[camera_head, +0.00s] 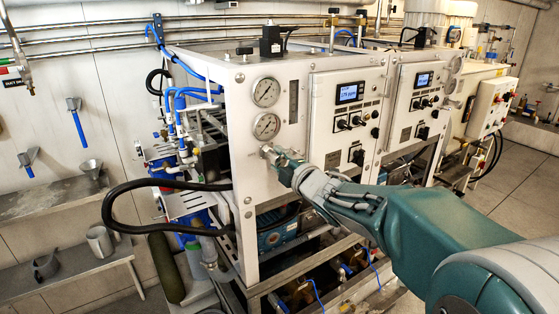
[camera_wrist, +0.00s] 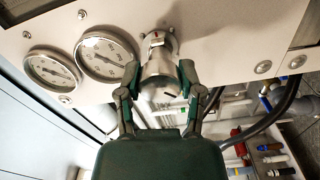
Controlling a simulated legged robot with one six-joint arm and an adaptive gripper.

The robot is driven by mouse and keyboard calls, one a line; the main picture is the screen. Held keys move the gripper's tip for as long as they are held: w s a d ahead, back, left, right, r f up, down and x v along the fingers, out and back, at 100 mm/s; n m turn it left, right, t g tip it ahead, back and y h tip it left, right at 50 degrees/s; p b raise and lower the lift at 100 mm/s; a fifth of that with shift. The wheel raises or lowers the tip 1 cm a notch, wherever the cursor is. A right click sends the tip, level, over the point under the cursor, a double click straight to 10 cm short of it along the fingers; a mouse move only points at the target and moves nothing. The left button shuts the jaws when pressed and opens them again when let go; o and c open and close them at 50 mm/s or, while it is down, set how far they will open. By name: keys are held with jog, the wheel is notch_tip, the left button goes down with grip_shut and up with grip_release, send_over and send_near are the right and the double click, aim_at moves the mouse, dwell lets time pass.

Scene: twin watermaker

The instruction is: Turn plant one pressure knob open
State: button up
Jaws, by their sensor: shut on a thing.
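The pressure knob (camera_wrist: 160,62) is a silver metal cylinder on the white front panel, beside two round gauges. A small red mark shows near its base. My gripper (camera_wrist: 159,78) has one finger on each side of the knob and is shut on it. In the head view my gripper (camera_head: 284,165) reaches the left panel just below the lower gauge (camera_head: 267,126). There the knob is mostly hidden by my fingers. The upper gauge (camera_head: 266,92) is in plain view.
A control panel with a lit display (camera_head: 349,93) and black knobs is right of the gauges. A second similar panel (camera_head: 422,80) stands farther right. A black hose (camera_head: 120,195) loops out at the left. A shelf (camera_head: 75,262) with metal cups stands by the left wall.

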jog(key=shift+a+f, duration=0.1)
jog(key=shift+f, duration=0.2)
jog(key=o, duration=1.1)
jog(key=shift+o, duration=0.2)
jog(key=shift+a+r, duration=0.1)
jog(key=shift+s, duration=0.1)
jog(key=shift+s+d+r, duration=0.1)
jog(key=shift+s+d, duration=0.2)
jog(key=shift+d, duration=0.05)
jog(key=v, duration=1.1)
